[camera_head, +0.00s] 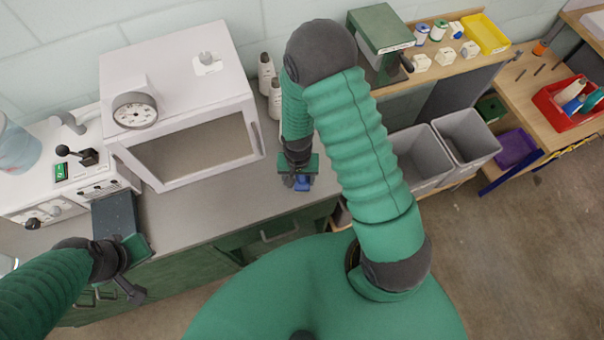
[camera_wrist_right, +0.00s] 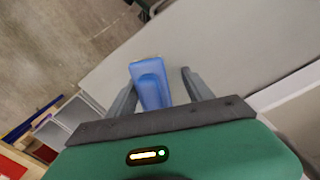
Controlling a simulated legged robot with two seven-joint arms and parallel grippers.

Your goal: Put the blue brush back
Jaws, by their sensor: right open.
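The blue brush (camera_head: 303,184) lies on the grey counter near its front edge. In the right wrist view, the brush (camera_wrist_right: 150,82) sits between the two fingers of my right gripper (camera_wrist_right: 157,80), nearer the left finger, with a clear gap on the right. My right gripper (camera_head: 298,180) is open and low over the counter, partly covering the brush in the head view. My left gripper (camera_head: 132,262) is at the counter's front edge on the left, beside a dark grey block (camera_head: 115,214).
A white oven-like box (camera_head: 185,100) with a dial stands left of my right gripper. White bottles (camera_head: 266,73) stand behind. At the right are grey bins (camera_head: 468,138), a yellow tray (camera_head: 485,34) and a red tray (camera_head: 549,103) holding several items on a wooden bench.

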